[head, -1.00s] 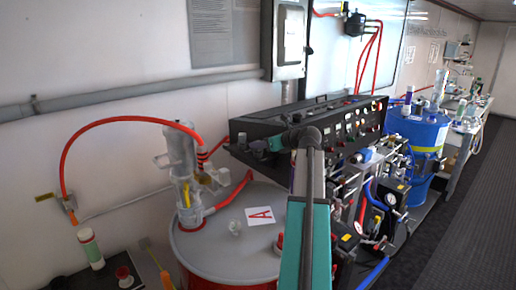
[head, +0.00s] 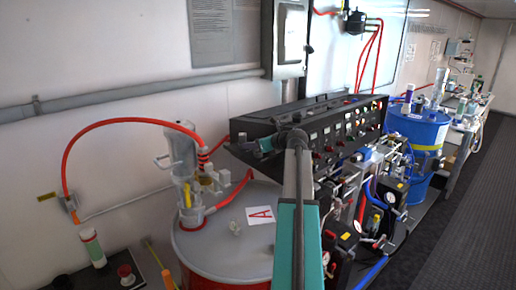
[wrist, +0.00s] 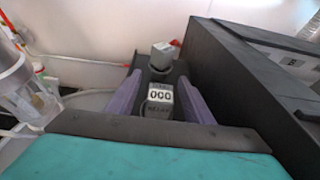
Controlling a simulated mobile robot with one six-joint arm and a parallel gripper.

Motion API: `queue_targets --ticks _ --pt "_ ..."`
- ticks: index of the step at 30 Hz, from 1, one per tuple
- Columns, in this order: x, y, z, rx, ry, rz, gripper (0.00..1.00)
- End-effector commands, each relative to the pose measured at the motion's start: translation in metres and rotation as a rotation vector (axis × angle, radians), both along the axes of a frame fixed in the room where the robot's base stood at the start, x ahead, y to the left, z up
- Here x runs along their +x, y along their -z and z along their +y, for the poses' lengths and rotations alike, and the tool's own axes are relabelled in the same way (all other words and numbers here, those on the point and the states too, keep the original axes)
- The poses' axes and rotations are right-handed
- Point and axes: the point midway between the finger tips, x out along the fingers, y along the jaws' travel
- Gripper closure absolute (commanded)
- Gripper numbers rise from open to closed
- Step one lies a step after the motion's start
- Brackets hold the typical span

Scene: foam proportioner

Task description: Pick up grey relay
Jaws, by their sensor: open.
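In the wrist view a small grey relay (wrist: 160,103) with a white "000" counter label sits between the two purple fingers of my gripper (wrist: 158,82). The fingers are open, one on each side of it; I cannot tell whether either touches it. Its lower part is hidden behind the dark edge of my gripper. In the head view my gripper (head: 247,144) is at the left end of the black control console (head: 310,125). The relay is too small to make out there.
The console's black side wall (wrist: 235,80) stands close on the right in the wrist view. A grey block (wrist: 163,54) is just beyond the relay. A clear cylinder (wrist: 25,92) stands at left. A drum with a grey lid (head: 215,245) is below in the head view.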

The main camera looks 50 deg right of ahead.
Motion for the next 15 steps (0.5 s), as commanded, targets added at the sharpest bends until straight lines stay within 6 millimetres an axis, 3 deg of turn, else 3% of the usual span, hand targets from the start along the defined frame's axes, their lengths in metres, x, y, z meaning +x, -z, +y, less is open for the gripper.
queue_targets --ticks 8,15 --pt "-0.0004 -0.0002 -0.0003 0.000 0.000 0.000 0.53" --pt "-0.0006 -0.0002 -0.0004 0.000 0.000 0.000 0.94"
